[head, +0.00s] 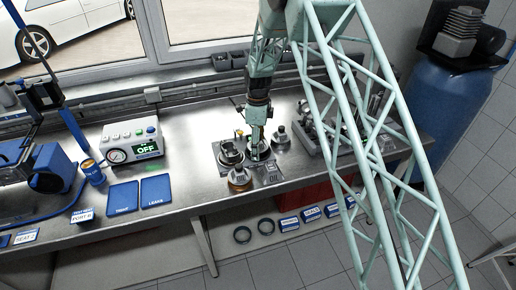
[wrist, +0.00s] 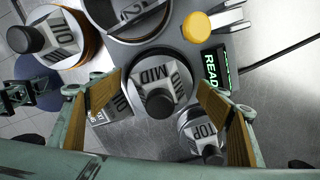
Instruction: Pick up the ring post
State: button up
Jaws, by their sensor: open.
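My gripper (wrist: 165,105) is open, its brown-padded fingers apart and pointing down at the bench. Between the fingers in the wrist view is a post with a black knob (wrist: 159,102) and a light plate marked MID; I take it for a ring post. No contact with the pads shows. A smaller knobbed post marked TOP (wrist: 200,135) stands by the right finger, partly hidden. Another marked OIL (wrist: 50,37) sits at upper left on a copper-coloured base. In the head view my gripper (head: 256,154) is down among the metal parts, and the MID post cannot be made out.
A large metal cylinder (head: 230,152) stands left of my gripper. A copper-based part (head: 239,179) sits near the bench front edge. A yellow cap (wrist: 196,26) and a READY display (wrist: 216,68) are close by. Blue pads (head: 123,196) and a control box (head: 131,143) lie further left.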

jog(key=c, duration=1.2)
jog(key=shift+r, duration=0.15)
jog(key=shift+r, duration=1.65)
jog(key=s+d, duration=0.1)
jog(key=s, duration=0.4)
jog(key=s+d+r+b, duration=0.1)
jog(key=s+d, duration=0.1)
jog(key=s, duration=0.3)
jog(key=s+d+b, duration=0.1)
jog(key=s, duration=0.4)
jog(key=shift+s+d+r, duration=0.2)
jog(key=shift+d+r, duration=0.05)
